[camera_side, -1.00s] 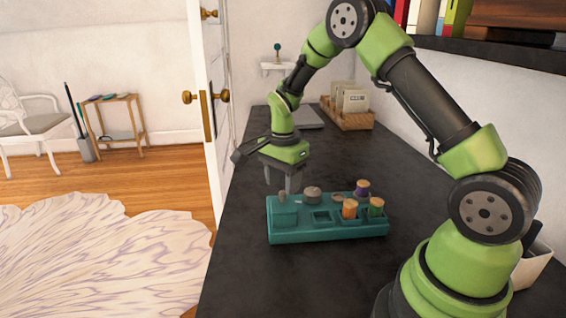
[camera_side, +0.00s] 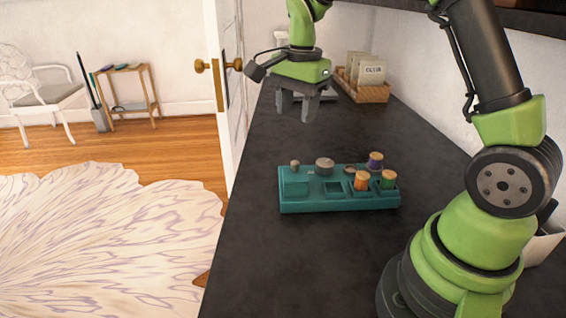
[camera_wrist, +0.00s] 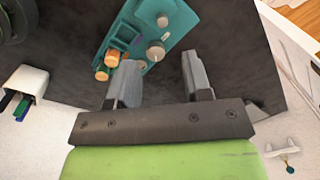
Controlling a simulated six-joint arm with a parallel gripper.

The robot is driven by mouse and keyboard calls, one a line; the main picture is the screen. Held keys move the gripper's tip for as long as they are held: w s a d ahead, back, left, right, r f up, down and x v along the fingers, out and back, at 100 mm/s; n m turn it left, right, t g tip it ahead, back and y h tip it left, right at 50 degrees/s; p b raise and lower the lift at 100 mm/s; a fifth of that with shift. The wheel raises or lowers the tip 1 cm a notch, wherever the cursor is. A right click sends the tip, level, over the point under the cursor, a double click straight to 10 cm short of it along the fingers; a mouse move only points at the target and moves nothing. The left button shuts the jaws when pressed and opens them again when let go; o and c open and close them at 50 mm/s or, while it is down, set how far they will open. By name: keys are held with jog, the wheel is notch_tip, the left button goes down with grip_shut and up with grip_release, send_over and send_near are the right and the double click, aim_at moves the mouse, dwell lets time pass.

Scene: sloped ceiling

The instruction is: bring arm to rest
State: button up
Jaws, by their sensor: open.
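My gripper (camera_side: 294,107) is open and empty, raised above the dark counter, behind and above the teal tray in the side view. In the wrist view my gripper (camera_wrist: 160,85) shows its two grey fingers spread apart with nothing between them. The teal tray (camera_side: 330,206) sits on the counter and also shows in the wrist view (camera_wrist: 178,22).
The dark counter (camera_side: 250,240) is clear around the tray. A wooden box of packets (camera_side: 365,90) stands at the back by the wall. A white holder (camera_side: 541,243) is at the right, beside my base. An open door (camera_side: 225,90) borders the counter's left side.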

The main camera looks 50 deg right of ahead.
jog(key=s+a+r+n+t, duration=0.3)
jog(key=s+a+r+n, duration=0.3)
jog(key=s+r, duration=0.25)
jog(key=s+a+r+n+t+y, duration=0.1)
jog(key=s+a+n+t+y, duration=0.1)
jog(key=s+n, duration=0.5)
jog(key=shift+s+a+r+n+t, duration=0.3)
jog(key=shift+s+a+t, duration=0.6)
jog(key=shift+s, duration=0.75)
jog(key=shift+a, duration=0.1)
